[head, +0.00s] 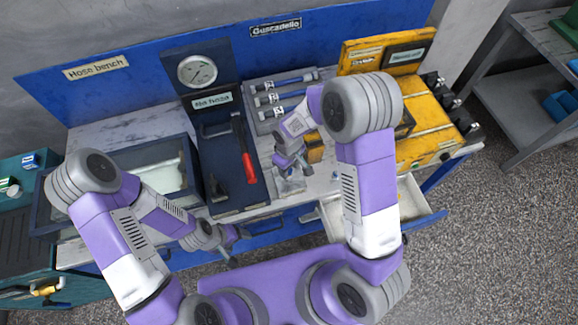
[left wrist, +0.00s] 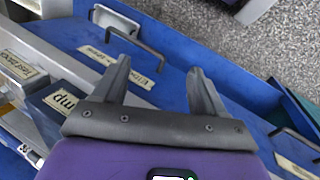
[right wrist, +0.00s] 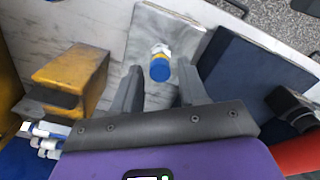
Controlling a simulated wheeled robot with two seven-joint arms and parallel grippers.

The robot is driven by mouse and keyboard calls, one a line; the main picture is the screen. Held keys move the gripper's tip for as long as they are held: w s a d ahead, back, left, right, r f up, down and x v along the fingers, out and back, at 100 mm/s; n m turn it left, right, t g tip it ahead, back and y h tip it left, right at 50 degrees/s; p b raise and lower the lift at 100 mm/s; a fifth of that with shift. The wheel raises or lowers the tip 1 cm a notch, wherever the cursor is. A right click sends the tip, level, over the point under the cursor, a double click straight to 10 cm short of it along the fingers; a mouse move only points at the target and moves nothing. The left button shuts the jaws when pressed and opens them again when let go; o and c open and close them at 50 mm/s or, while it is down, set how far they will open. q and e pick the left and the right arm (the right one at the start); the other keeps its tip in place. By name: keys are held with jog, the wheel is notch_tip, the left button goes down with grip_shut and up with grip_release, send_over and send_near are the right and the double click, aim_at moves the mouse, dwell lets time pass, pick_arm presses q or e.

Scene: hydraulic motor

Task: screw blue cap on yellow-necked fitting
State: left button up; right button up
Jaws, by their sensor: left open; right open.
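In the right wrist view a blue cap (right wrist: 160,72) sits at the near end of a pale fitting, and a thin yellow neck (right wrist: 161,54) shows just behind it. I cannot tell how far the cap is on the neck. The fitting is over a light marble-like plate (right wrist: 143,35). My right gripper (right wrist: 159,67) is open, with a finger on each side of the cap and gaps visible. In the head view my right gripper (head: 291,163) is low over the bench and hides the fitting. My left gripper (head: 230,240) is open and empty at the bench's front; it also shows in the left wrist view (left wrist: 158,70).
A dark blue gauge stand (head: 215,150) with a red-handled tool (head: 246,160) is left of my right gripper. A yellow block (right wrist: 70,78) is on its other side. An open drawer (head: 415,205) juts out at the right. Blue drawer fronts (left wrist: 150,60) face my left gripper.

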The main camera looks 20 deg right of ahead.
jog(key=n, duration=0.3)
jog(key=shift+n, duration=0.4)
jog(key=n+p, duration=0.1)
jog(key=n, duration=0.4)
jog(key=shift+c, duration=0.4)
grip_shut()
